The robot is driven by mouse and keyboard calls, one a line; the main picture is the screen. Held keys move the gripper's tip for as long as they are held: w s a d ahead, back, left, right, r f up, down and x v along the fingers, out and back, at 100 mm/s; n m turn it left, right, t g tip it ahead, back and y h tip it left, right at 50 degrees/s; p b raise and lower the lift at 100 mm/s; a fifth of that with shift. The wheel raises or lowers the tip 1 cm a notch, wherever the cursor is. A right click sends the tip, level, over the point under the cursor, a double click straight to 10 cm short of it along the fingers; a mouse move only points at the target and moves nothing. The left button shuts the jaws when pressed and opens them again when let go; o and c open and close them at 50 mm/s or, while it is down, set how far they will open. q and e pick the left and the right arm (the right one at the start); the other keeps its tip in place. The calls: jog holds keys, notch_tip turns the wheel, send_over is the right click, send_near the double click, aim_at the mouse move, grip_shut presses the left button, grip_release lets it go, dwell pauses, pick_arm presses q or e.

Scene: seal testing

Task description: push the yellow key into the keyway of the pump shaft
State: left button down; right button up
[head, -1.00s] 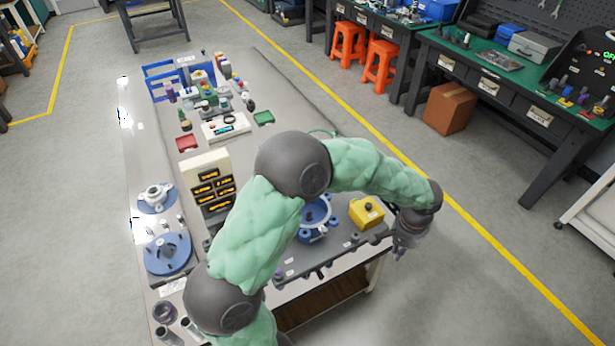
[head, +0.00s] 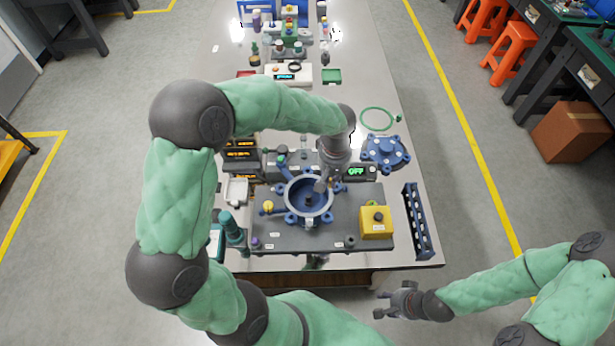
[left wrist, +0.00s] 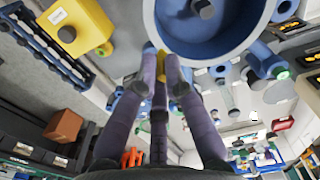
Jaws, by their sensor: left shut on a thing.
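The blue pump housing (head: 330,204) is a round open bowl on a grey plate, with a dark shaft (head: 308,200) upright in its middle. The bowl (left wrist: 240,38) and the shaft end (left wrist: 204,8) also show in the left wrist view. My left gripper (head: 321,186) reaches down over the bowl's far right part. In the left wrist view the left gripper (left wrist: 160,72) is shut on the small yellow key (left wrist: 160,66), mostly hidden between the fingertips. The keyway cannot be made out. My right gripper (head: 381,304) is open and empty, off the table's front edge.
A yellow box with a black knob (head: 376,222) stands right of the bowl, with a blue slotted rack (head: 418,222) beyond it. A blue flanged cover (head: 386,151) and a green ring (head: 377,119) lie behind.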

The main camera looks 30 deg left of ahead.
pick_arm(q)
jog(key=shift+s+a+f+n+b, duration=0.15)
jog(key=shift+s+a+f+n, duration=0.5)
jog(key=shift+n, duration=2.05)
jog(key=shift+s+a+f+n+b, duration=0.25)
jog(key=shift+s+a+n, duration=0.65)
jog(key=shift+n, duration=1.8)
jog(key=shift+s+a+f+n+b, duration=0.1)
jog(key=shift+s+a+f+n, duration=0.55)
jog(key=shift+n, duration=2.05)
jog(key=shift+s+r, duration=0.1)
jog(key=shift+f+b, duration=0.2)
jog(key=shift+b, duration=0.25)
jog(key=shift+f+b, duration=0.4)
jog(key=shift+f+b, duration=0.6)
jog(key=shift+b, duration=0.05)
jog(key=shift+r, duration=0.15)
